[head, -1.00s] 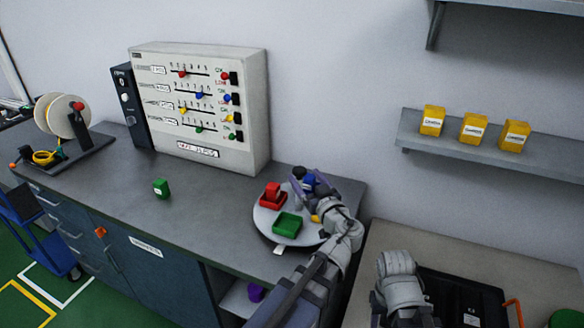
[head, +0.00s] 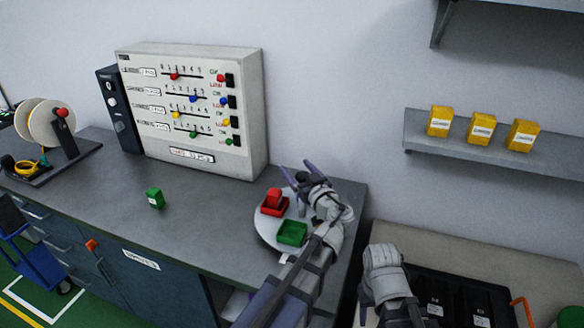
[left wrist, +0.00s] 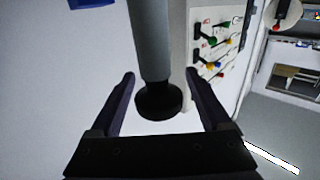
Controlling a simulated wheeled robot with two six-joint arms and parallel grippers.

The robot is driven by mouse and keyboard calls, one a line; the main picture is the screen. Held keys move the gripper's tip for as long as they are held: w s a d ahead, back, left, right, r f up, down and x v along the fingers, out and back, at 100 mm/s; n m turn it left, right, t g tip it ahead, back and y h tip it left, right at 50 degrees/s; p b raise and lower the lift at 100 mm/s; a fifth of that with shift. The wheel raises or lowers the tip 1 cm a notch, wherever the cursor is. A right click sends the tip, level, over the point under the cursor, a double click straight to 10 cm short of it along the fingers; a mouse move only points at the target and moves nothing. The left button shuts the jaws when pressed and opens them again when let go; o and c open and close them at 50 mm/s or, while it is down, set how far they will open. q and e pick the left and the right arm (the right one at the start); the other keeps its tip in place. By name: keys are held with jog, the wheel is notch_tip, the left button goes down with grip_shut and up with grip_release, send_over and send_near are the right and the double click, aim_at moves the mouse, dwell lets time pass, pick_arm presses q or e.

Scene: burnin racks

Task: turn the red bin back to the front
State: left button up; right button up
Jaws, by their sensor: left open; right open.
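The red bin (head: 265,209) holds a red block (head: 274,196) and sits on the back left part of a round light turntable (head: 264,231). A green bin (head: 292,234) sits nearer the front. My left gripper (head: 298,169) is open just behind and right of the red bin, its fingers raised above the turntable. My left wrist and arm hide the turntable's right side. In the left wrist view, the open fingers (left wrist: 165,88) show a grey post with a dark round end (left wrist: 158,100) between them; I cannot tell what it is. My right gripper (head: 383,262) is over the right bench, its fingers hidden.
A green block (head: 155,198) lies on the clear counter left of the turntable. A black case (head: 450,290) lies on the right bench. Yellow boxes (head: 482,129) stand on the wall shelf (head: 560,154).

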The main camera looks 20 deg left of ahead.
pick_arm(q)
jog(key=shift+s+d, duration=0.1)
jog(key=shift+d, duration=0.05)
jog(key=shift+c, duration=0.2)
grip_shut()
dwell(0.6)
